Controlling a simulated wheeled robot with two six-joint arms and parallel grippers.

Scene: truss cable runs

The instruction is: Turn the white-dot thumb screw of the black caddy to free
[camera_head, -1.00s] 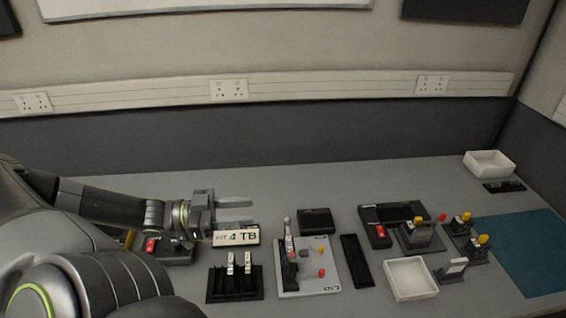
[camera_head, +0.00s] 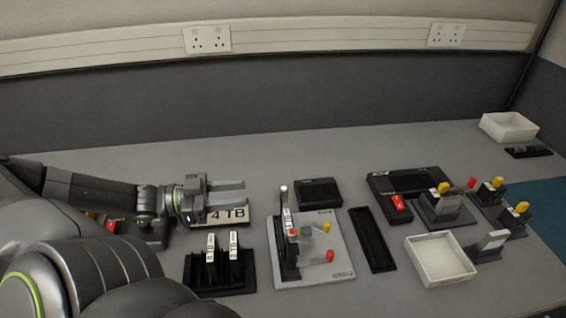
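My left gripper (camera_head: 243,197) comes in from the left, its two fingers apart and pointing right. Nothing shows between them; it is above the table, behind the white "4 TB" plate (camera_head: 232,214). A black upright unit (camera_head: 287,250) stands on a grey board (camera_head: 315,275), with a pale-tipped lever, a red part, and yellow and red knobs beside it. I cannot tell whether this is the black caddy. Several other small black holders also show, and no white dot on a thumb screw can be made out. My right gripper is not in view.
A black rack (camera_head: 220,272) holds two white-labelled pieces. A black box (camera_head: 318,192), a long black tray (camera_head: 373,240), a white tray (camera_head: 440,259) and black fixtures with yellow knobs (camera_head: 443,188) crowd the right.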

